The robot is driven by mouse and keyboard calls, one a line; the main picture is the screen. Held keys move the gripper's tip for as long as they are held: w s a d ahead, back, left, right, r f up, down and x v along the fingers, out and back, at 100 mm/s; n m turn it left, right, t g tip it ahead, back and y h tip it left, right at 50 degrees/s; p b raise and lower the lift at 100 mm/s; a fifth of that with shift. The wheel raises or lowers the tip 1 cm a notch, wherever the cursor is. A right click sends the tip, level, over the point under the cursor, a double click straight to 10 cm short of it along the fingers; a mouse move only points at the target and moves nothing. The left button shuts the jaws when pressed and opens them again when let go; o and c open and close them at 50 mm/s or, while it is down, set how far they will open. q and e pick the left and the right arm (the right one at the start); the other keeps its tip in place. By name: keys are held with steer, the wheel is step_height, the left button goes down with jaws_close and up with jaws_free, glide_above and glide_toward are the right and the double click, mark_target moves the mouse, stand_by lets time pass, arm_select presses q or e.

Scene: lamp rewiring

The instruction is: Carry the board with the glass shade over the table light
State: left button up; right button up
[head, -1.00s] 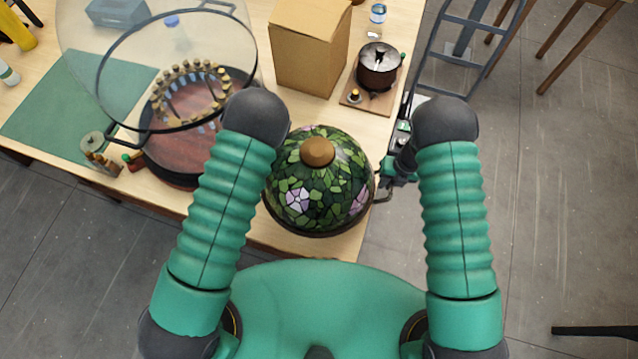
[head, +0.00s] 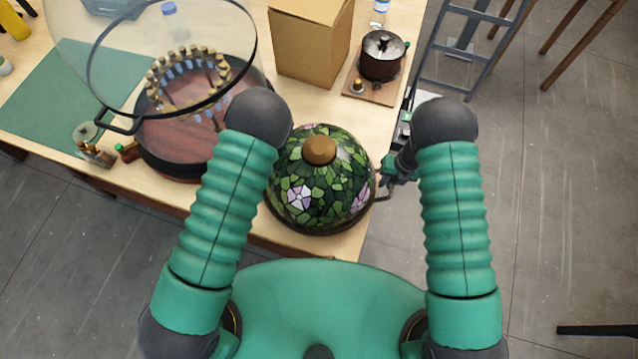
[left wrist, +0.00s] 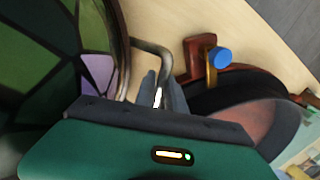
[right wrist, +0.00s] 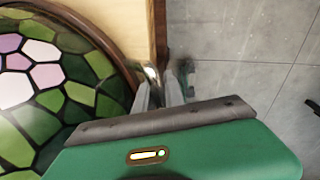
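The stained-glass shade (head: 318,185), a green dome with pink flowers and a brown knob, sits on a dark round board (head: 312,233) in front of my body. It overlaps the table's near edge in the head view. My right gripper (head: 392,178) is at the board's right side, and its fingers (right wrist: 163,92) close on a metal handle. My left gripper (left wrist: 163,97) closes on the opposite bent handle (left wrist: 152,47); my arm hides it in the head view. Which thing is the table light I cannot tell for certain.
A reddish round basin (head: 165,150) with a ring of brass-topped pieces and a clear dome stands left. A cardboard box (head: 308,45) and a dark pot (head: 381,62) on a small board are behind. A ladder (head: 463,50) stands right.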

arm_select(q)
steer(key=o, duration=0.4)
steer(key=shift+d, duration=0.15)
arm_select(e)
steer(key=o, duration=0.4)
steer(key=shift+d, duration=0.1)
arm_select(q)
steer(key=shift+s+d+r, duration=0.1)
steer(key=shift+d+r, duration=0.1)
steer(key=shift+d, duration=0.05)
arm_select(e)
steer(key=shift+d+r, duration=0.1)
steer(key=shift+d, duration=0.15)
arm_select(q)
steer(key=v, duration=1.1)
steer(key=shift+r, duration=0.4)
arm_select(e)
steer(key=r, duration=0.4)
steer(key=d+r, duration=0.1)
steer(key=r, duration=0.2)
steer(key=d+r, duration=0.1)
steer(key=r, duration=0.3)
steer(key=shift+s+r, duration=0.1)
steer(key=shift+r, duration=0.25)
